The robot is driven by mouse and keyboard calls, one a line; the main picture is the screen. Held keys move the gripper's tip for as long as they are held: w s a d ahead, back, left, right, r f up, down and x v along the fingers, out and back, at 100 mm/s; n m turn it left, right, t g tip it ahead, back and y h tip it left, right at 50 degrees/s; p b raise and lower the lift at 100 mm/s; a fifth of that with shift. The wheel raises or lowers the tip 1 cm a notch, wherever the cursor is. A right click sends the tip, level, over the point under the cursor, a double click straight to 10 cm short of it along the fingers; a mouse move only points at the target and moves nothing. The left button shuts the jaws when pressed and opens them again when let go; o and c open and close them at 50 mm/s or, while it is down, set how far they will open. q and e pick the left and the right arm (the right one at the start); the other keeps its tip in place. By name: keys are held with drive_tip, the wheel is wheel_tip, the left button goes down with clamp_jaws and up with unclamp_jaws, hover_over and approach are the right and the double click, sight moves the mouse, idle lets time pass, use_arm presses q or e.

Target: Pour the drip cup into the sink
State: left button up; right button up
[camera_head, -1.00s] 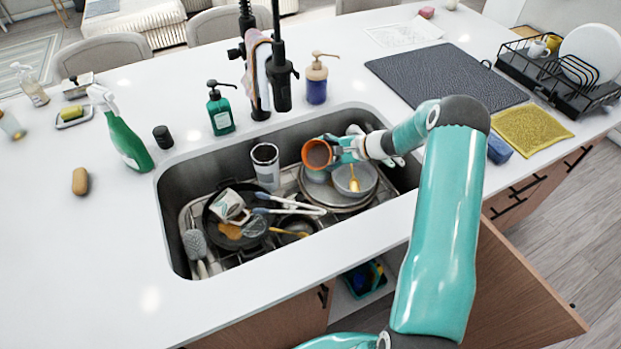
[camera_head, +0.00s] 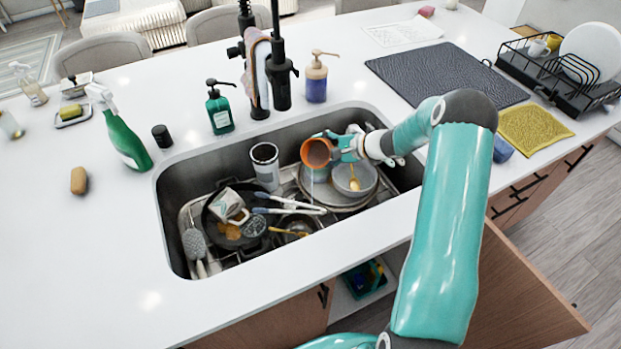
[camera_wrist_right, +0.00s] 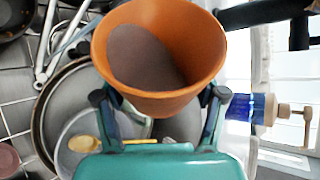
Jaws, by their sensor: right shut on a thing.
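The drip cup is an orange cup (camera_head: 316,152), held above the right part of the sink (camera_head: 172,215). My right gripper (camera_head: 338,149) is shut on it from the right side. In the right wrist view the cup (camera_wrist_right: 190,45) sits between the two fingers of my right gripper (camera_wrist_right: 160,105), tilted, with its mouth showing. Its inside looks grey-brown; I cannot tell whether that is liquid or the cup's bottom. My left gripper is not in view.
The sink holds stacked plates and a bowl (camera_head: 354,180), a dark pan with a mug (camera_head: 228,205), tongs and a tumbler (camera_head: 266,165). The black faucet (camera_head: 280,75) stands behind the sink. A green spray bottle (camera_head: 126,142) stands on the counter at left.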

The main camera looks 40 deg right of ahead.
sight(309, 146)
drive_tip(key=shift+a+r+n+t+h+b, duration=0.2)
drive_tip(key=shift+r+n+t+h+b, duration=0.55)
drive_tip(key=shift+b, duration=1.55)
drive_tip(key=shift+s+r+n, duration=0.1)
drive_tip(key=shift+r+n, duration=0.1)
drive_tip(key=shift+n, duration=0.05)
drive_tip(key=shift+a+r+b, duration=0.1)
drive_tip(key=shift+a+b, duration=0.05)
drive_tip(key=shift+b, duration=0.35)
drive_tip(key=shift+s+a+h, duration=0.1)
drive_tip(key=shift+h, duration=0.15)
drive_tip(key=shift+s+a+r+n+b, duration=0.2)
drive_tip(key=shift+a+n+b, duration=0.2)
drive_tip(key=shift+b, duration=0.7)
drive_tip(key=shift+r, duration=0.15)
